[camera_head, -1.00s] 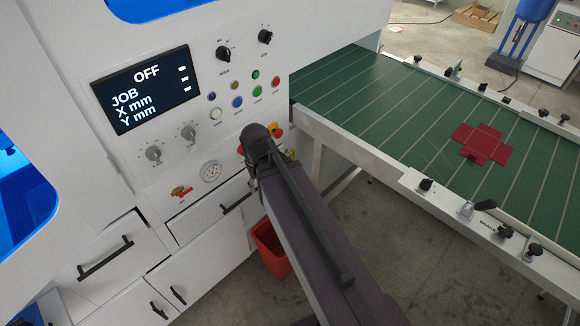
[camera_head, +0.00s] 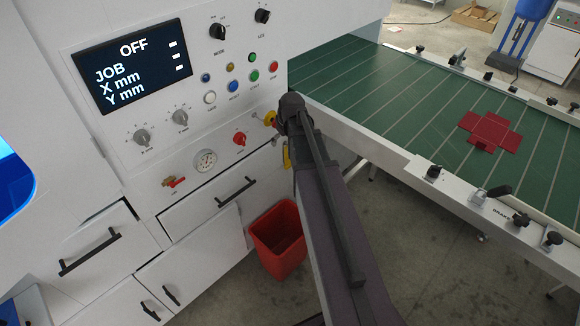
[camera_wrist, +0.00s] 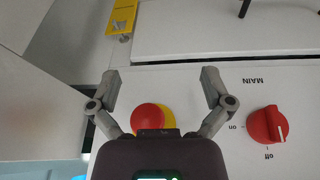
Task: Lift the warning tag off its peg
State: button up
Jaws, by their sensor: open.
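The yellow warning tag (camera_wrist: 122,17) is at the top left of the wrist view, cut off by the frame edge. It hangs at a small grey peg (camera_wrist: 124,38) on the white panel. In the head view a strip of the tag (camera_head: 286,157) shows beside my arm, which hides the rest. My gripper (camera_wrist: 160,76) is open and empty, its fingers spread either side of the red stop button. The tag is outside the fingers, beyond the left fingertip. The head view hides the fingers behind my arm.
The red stop button (camera_wrist: 148,117) on its yellow base and the red MAIN switch (camera_wrist: 268,125) stand out close to my fingers. A drawer handle (camera_head: 236,191) and a red bin (camera_head: 279,240) are below. The green conveyor (camera_head: 400,105) runs off to the right.

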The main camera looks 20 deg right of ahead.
jog(key=w+d+f+t+b, duration=0.1)
jog(key=w+d, duration=0.2)
jog(key=d, duration=0.3)
jog(key=shift+w+d+f+n, duration=0.2)
jog(key=shift+w+f+n, duration=0.05)
jog(key=shift+w+n, duration=0.15)
jog(key=shift+f, duration=0.1)
jog(key=b+x, duration=0.8)
jog(key=shift+d+f, duration=0.15)
jog(key=shift+f, duration=0.05)
dwell(0.3)
jog(key=shift+d+b+x, duration=0.2)
jog(key=shift+b+x, duration=2.25)
jog(key=shift+x, duration=0.15)
jog(key=c, duration=0.8)
